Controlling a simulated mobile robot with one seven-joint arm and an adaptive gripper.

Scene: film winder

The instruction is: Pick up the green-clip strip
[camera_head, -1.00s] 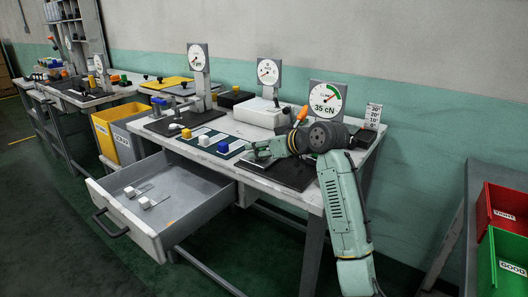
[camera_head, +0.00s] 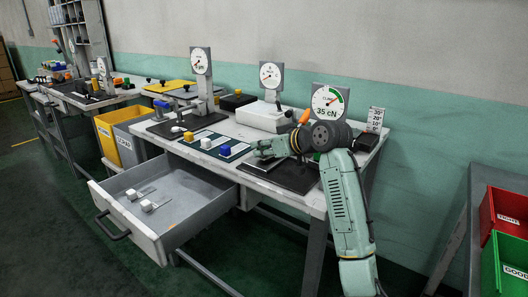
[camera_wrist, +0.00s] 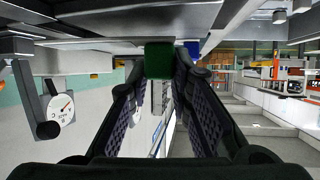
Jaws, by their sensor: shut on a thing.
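My gripper (camera_head: 258,152) is low over the front of the bench, just right of the blue clip (camera_head: 225,150). In the wrist view its fingers (camera_wrist: 160,76) are closed on the green clip (camera_wrist: 159,60), a dark green block at the fingertips. The green-clip strip's body is not clearly visible. In the head view the green clip is hidden or too small to make out. The blue clip also shows just behind the green one in the wrist view (camera_wrist: 193,46).
A white clip (camera_head: 205,143) and a yellow clip (camera_head: 188,136) stand left of the blue one. An open drawer (camera_head: 165,235) with two white-clip strips juts out below. A 35 cN dial gauge (camera_head: 328,102) stands behind my wrist. Red (camera_head: 505,212) and green (camera_head: 505,262) bins are far right.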

